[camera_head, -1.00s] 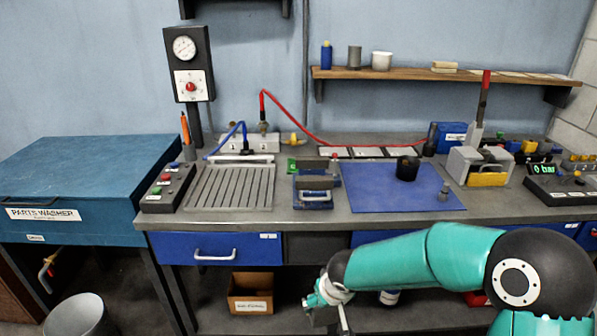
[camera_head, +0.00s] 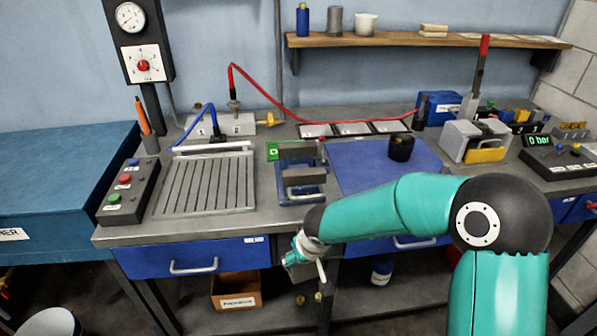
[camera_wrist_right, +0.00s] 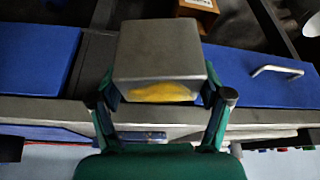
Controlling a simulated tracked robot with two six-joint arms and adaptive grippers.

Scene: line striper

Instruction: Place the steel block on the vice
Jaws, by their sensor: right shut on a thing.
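The steel block (camera_wrist_right: 161,48) is a grey box with a yellow patch on its lower face. In the right wrist view it sits between the two fingers of my right gripper (camera_wrist_right: 160,98), which is shut on it. In the head view, my right gripper (camera_head: 304,258) hangs just in front of the bench's front edge, below the vice; the block cannot be made out clearly there. The vice (camera_head: 303,192) is blue with grey jaws and a front handle, and stands near the bench front. Nothing is seen resting on it. My left gripper is not in view.
A slatted grey tray (camera_head: 206,184) lies left of the vice and a blue mat (camera_head: 365,165) right of it, with a black cup (camera_head: 401,147) on it. A red hose (camera_head: 300,116) runs behind. Blue drawers (camera_head: 190,257) sit under the bench edge.

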